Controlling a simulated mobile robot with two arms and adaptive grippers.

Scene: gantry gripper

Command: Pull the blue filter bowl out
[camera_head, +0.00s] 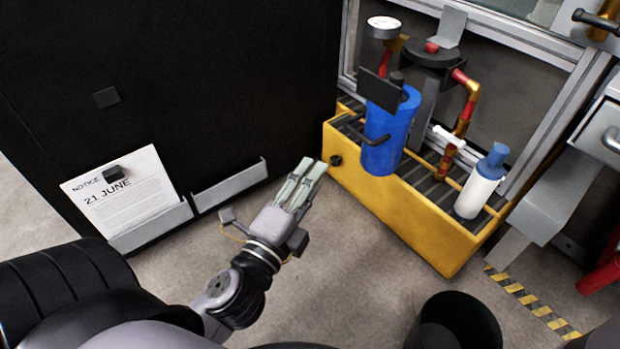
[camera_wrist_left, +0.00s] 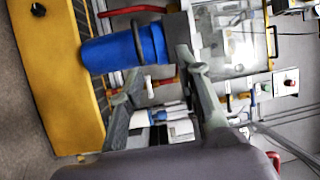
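In the left wrist view the blue bowl (camera_wrist_left: 125,48) lies sideways in the picture, beyond the two spread fingers (camera_wrist_left: 160,72). My right gripper is not in view.
A white bottle with a blue cap (camera_head: 480,185) stands on the tray's right end. Red and brass pipes (camera_head: 466,105) run right of the bowl, and a gauge (camera_head: 384,27) sits above. A black panel with a notice (camera_head: 125,195) stands left.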

